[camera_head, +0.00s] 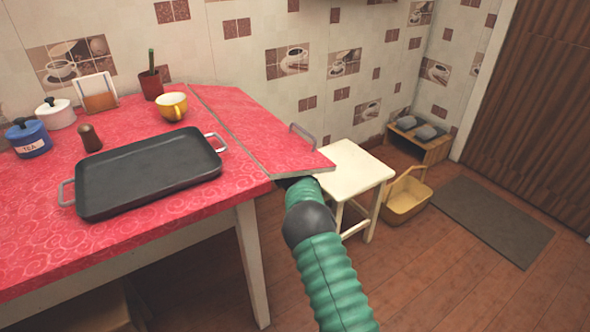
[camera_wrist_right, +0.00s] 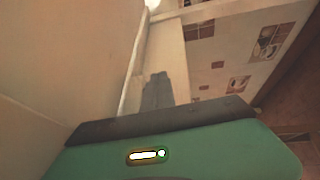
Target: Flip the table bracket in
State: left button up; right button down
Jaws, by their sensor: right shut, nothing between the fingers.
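The table (camera_head: 40,225) has a red patterned oilcloth top. Its hinged leaf (camera_head: 265,130) is up, roughly in line with the top, with a seam between them. My right arm reaches from the lower right to beneath the leaf's near corner, and its gripper is hidden there in the head view. In the right wrist view my right gripper (camera_wrist_right: 155,80) is shut and empty, beside a pale panel (camera_wrist_right: 70,60) that looks like the table's underside. I cannot clearly make out the bracket in either view. My left gripper is not in view.
Floor is clear at the lower right.

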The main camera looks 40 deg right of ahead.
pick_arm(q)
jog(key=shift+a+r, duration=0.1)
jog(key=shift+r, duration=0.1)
pick_arm(e)
jog(key=shift+w+a+r, duration=0.15)
jog(key=shift+a+r, duration=0.05)
jog(key=shift+a, duration=0.25)
jog(key=shift+w+a+r, duration=0.1)
jog(key=shift+a+r, duration=0.1)
jog(key=shift+a, duration=0.25)
jog(key=shift+f, duration=0.1)
